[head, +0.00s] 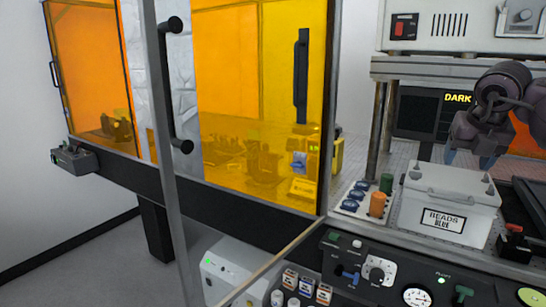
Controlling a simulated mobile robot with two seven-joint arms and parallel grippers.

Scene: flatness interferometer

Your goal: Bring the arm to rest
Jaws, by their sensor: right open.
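My right gripper (470,156) is at the right side of the head view, with its arm coming in from the right edge. It points downward, and its bluish fingertips are apart with nothing seen between them. I cannot tell whether the fingertips touch the box. My left gripper is not in view.
A dark screen (416,112) reading "DARK" stands behind the gripper. A shelf (424,70) with an instrument is above. Orange and green cylinders (377,204) stand left of the box. A control panel (370,270) is in front. An amber-windowed enclosure (225,90) fills the left.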

